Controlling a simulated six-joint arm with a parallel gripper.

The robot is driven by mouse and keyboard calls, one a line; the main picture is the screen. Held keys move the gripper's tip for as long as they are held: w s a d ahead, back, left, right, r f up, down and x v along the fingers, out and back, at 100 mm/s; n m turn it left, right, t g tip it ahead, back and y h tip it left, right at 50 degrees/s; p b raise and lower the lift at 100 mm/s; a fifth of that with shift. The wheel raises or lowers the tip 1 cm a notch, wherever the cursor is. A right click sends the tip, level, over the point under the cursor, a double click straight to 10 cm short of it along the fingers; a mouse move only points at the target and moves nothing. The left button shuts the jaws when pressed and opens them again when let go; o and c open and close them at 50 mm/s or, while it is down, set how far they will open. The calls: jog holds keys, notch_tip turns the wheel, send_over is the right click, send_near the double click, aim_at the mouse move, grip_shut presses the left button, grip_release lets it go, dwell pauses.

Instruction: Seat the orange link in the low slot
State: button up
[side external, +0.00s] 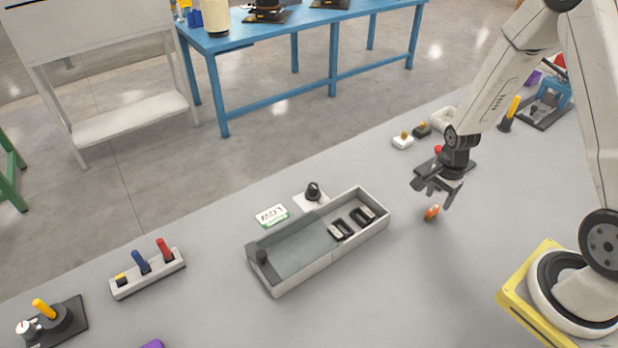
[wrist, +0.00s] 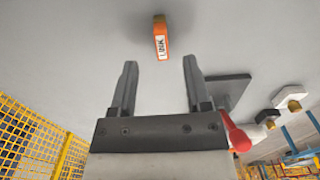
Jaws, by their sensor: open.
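The orange link (side external: 432,212) lies on the grey table, to the right of the tray. It also shows in the wrist view (wrist: 160,40), with a "LINK" label, ahead of my fingertips and roughly centred between them. My gripper (side external: 436,194) is open and empty, above and close to the link, not seen touching it. The grey tray (side external: 330,262) holds two black-rimmed slots, a nearer-left slot (side external: 341,229) and a right slot (side external: 363,216). A white card reading "LOW" (side external: 271,215) lies beside the tray. Which slot is the low one I cannot tell.
A black knob on a white plate (side external: 313,194) stands behind the tray. A block with coloured handles (side external: 147,272) is at the left. Small white and black blocks (side external: 403,141) and a dark plate with a red knob (wrist: 235,132) are near my gripper.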

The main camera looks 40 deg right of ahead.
aim_at(434, 208)
jog(key=shift+f, duration=0.25)
jog(key=shift+f, duration=0.15)
jog(key=shift+w+f, duration=0.1)
jog(key=shift+f, duration=2.35)
jog(key=shift+c, duration=0.2)
grip_shut()
